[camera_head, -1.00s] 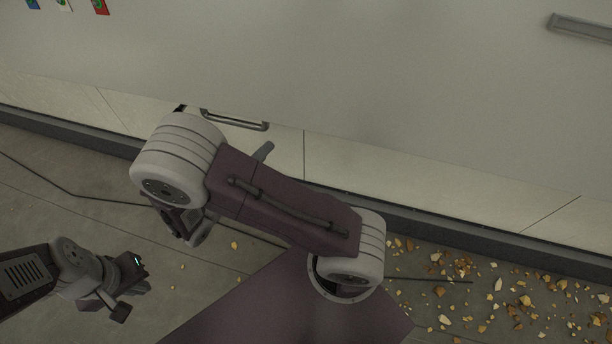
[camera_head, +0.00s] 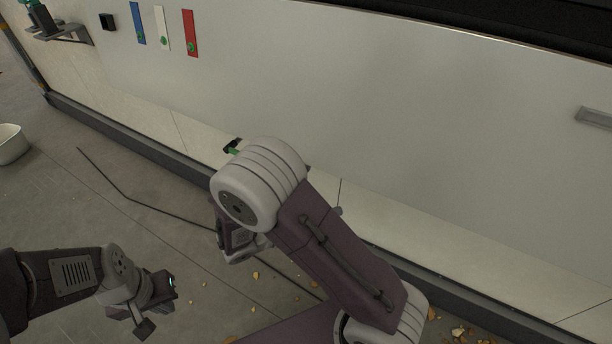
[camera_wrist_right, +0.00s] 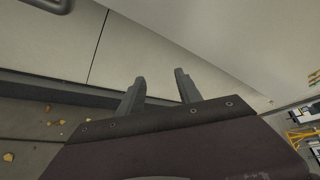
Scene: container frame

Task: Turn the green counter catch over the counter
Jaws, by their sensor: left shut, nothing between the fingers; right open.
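A small dark fitting with a green part (camera_head: 232,148) shows low on the pale counter front (camera_head: 400,120) in the head view. My right arm partly covers it, and I cannot tell for sure that it is the green counter catch or how it is turned. In the right wrist view my right gripper (camera_wrist_right: 159,80) is open and empty, its two fingers pointing toward the pale panels. My left gripper (camera_head: 147,322) is shut and empty, low at the left over the floor, well away from the counter.
Blue (camera_head: 137,24), white (camera_head: 161,27) and red (camera_head: 190,33) strips with green marks are on the panel. A bracket shelf (camera_head: 62,34) is at upper left, a white bin (camera_head: 11,144) at far left. A grey handle (camera_wrist_right: 52,3) shows in the wrist view. Debris litters the floor.

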